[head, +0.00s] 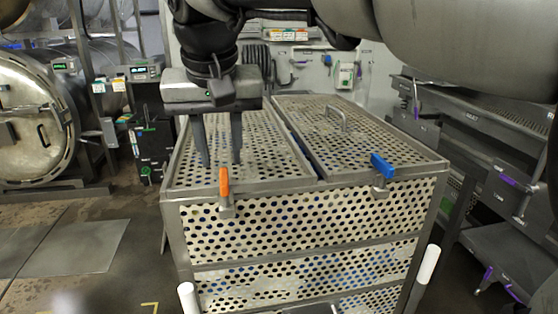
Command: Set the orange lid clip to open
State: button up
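The orange lid clip (224,187) is on the front top edge of a perforated metal crate (316,189), left of centre. Its orange handle points upright, with a metal base (226,209) on the crate's front. My gripper (221,163) hangs over the left lid (272,158), behind the orange clip and apart from it. Its two fingers point down, spaced apart with nothing visible between them. Whether the fingertips touch the lid I cannot tell.
A blue clip (382,165) is on the same front edge to the right. Two white posts stand at the crate's front corners. A steel rack (480,132) is at right, a round vessel (32,115) at left. Floor at left is clear.

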aim_at(224, 177)
jog(key=x, duration=0.6)
grip_shut()
